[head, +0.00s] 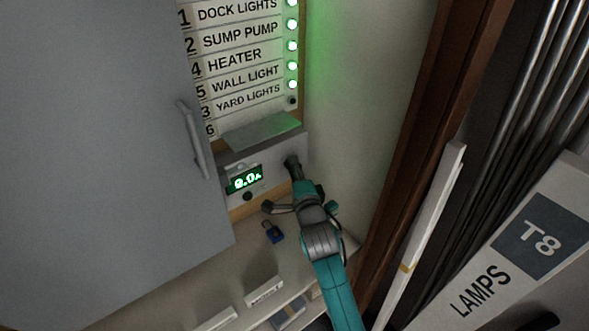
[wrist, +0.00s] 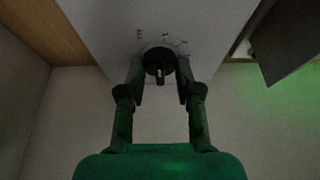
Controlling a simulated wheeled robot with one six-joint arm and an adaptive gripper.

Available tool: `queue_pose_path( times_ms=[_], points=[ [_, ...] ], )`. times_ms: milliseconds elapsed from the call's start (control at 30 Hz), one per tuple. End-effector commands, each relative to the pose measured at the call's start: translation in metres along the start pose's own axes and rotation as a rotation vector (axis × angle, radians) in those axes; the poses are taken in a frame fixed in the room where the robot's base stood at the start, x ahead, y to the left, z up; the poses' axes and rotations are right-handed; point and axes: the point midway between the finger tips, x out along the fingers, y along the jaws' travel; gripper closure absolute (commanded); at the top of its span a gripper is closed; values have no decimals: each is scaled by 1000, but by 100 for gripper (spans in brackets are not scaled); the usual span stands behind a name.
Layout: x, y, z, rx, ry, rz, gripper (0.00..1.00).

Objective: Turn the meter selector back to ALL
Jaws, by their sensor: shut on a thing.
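The meter panel (head: 266,170) is a pale box below the label board. Its green display (head: 245,180) reads 0.0A. The meter selector (head: 291,162) is a dark round knob at the panel's right end, partly covered by my gripper (head: 298,180). In the wrist view the selector (wrist: 159,62) sits between the two fingertips of my gripper (wrist: 160,80), which is shut on it. A pale mark on the knob faces down in that view. Small labels (wrist: 163,38) ring the knob's far side, too small and dark to read.
A grey cabinet door (head: 110,120) stands left of the panel. A label board (head: 238,60) with several green lamps is above. A blue padlock-like object (head: 273,232) lies on the shelf below. A brown post (head: 420,130) and a LAMPS T8 box (head: 520,260) are at right.

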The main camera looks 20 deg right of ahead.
Motion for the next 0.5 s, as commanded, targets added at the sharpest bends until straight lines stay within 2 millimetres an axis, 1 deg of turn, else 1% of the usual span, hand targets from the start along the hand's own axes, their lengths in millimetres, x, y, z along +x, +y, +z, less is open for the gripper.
queue_pose_path(
  times_ms=[67,100,200,500],
  points=[
    [0,1,0,1,-1,2,100],
    [0,1,0,1,-1,2,64],
    [0,1,0,1,-1,2,42],
    [0,0,0,1,0,1,42]
  ],
)
